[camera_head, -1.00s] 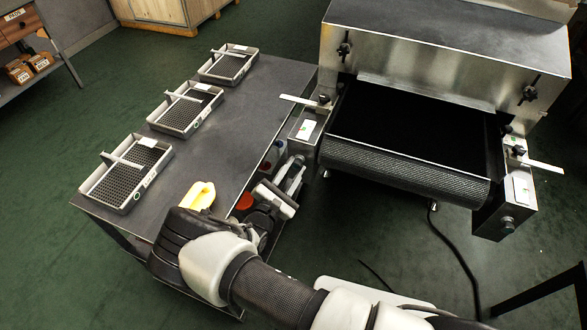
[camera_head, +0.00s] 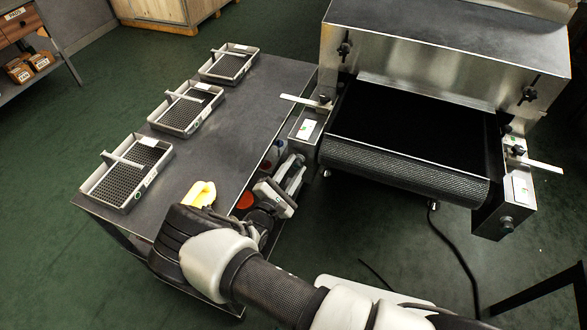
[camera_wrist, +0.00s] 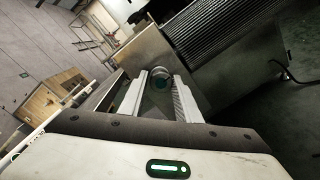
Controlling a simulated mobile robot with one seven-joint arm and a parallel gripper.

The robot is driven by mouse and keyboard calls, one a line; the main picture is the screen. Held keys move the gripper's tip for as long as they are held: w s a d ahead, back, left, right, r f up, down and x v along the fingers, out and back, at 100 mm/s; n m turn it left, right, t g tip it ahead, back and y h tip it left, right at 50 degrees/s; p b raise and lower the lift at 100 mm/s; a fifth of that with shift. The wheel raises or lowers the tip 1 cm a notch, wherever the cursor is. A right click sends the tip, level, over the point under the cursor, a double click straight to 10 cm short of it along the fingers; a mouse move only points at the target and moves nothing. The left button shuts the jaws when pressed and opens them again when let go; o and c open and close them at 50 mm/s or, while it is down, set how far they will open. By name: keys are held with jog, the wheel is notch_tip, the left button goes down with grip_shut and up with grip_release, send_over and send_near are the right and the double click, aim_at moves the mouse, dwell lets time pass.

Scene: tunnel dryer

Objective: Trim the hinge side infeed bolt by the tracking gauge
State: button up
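The dryer's black infeed belt (camera_head: 410,125) runs over a dark ribbed roller (camera_head: 403,172). A steel end block stands at each side, the left (camera_head: 304,132) and the right (camera_head: 517,195); I cannot tell which is the hinge side. Each carries a white plate with a small green mark, left (camera_head: 306,129) and right (camera_head: 521,188), possibly the gauges. A dark round bolt head (camera_head: 507,224) shows on the right block. My gripper (camera_head: 284,186) is just below the left block. In the wrist view its fingers are open, with a round teal-faced bolt head (camera_wrist: 161,82) seen between them; contact is unclear.
A dark table (camera_head: 240,120) at left carries several grey mesh trays (camera_head: 125,180) and a yellow object (camera_head: 201,194). A red-topped container (camera_head: 245,201) sits below its edge, near my arm. A black cable (camera_head: 455,250) lies on the green floor.

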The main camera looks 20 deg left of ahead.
jog(key=shift+o, duration=1.3)
jog(key=s+a, duration=0.2)
jog(key=s, duration=1.5)
jog(key=shift+a, duration=0.4)
